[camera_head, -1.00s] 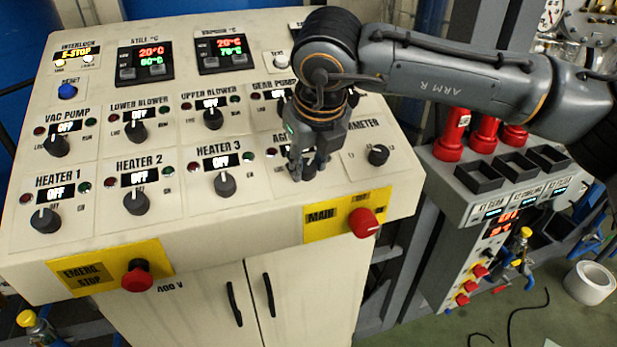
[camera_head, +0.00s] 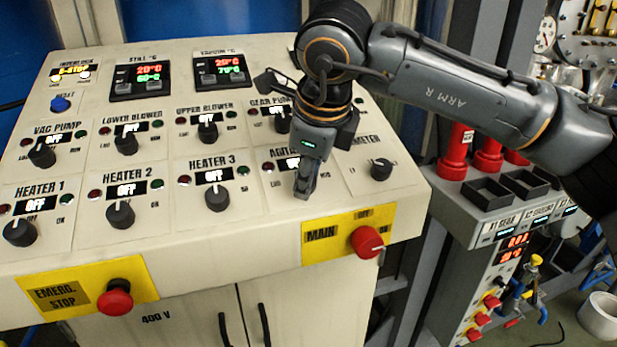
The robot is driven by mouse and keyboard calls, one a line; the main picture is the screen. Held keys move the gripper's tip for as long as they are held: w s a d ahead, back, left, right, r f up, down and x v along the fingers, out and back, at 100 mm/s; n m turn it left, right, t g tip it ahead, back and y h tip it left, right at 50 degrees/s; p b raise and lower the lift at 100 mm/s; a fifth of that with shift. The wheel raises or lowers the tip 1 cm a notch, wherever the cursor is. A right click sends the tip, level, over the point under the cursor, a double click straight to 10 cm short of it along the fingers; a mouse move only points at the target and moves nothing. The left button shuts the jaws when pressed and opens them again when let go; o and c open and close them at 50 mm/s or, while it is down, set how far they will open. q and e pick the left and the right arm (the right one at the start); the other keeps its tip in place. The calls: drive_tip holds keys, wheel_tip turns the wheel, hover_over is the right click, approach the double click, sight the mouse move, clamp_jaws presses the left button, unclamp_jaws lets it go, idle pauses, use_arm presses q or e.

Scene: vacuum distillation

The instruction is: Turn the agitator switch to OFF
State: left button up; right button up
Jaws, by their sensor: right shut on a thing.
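The agitator switch sits on the sloped control panel (camera_head: 150,238), under a label that reads "AGIT..." and is partly covered by my arm. My right gripper (camera_head: 304,190) points down at the agitator position and is shut on the knob. The gripper hides nearly all of the knob, so its pointer direction cannot be read. My left gripper is not in view.
Close by are the heater 3 knob (camera_head: 217,198), the gear pump knob (camera_head: 281,122) and the ammeter knob (camera_head: 381,169). Below are the red main switch (camera_head: 367,242) and the emergency stop button (camera_head: 115,297). Red cylinders (camera_head: 456,152) stand at the right.

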idle(0.3)
drive_tip(key=o, duration=1.1)
drive_tip(key=shift+o, duration=0.2)
drive_tip(key=v, duration=1.2)
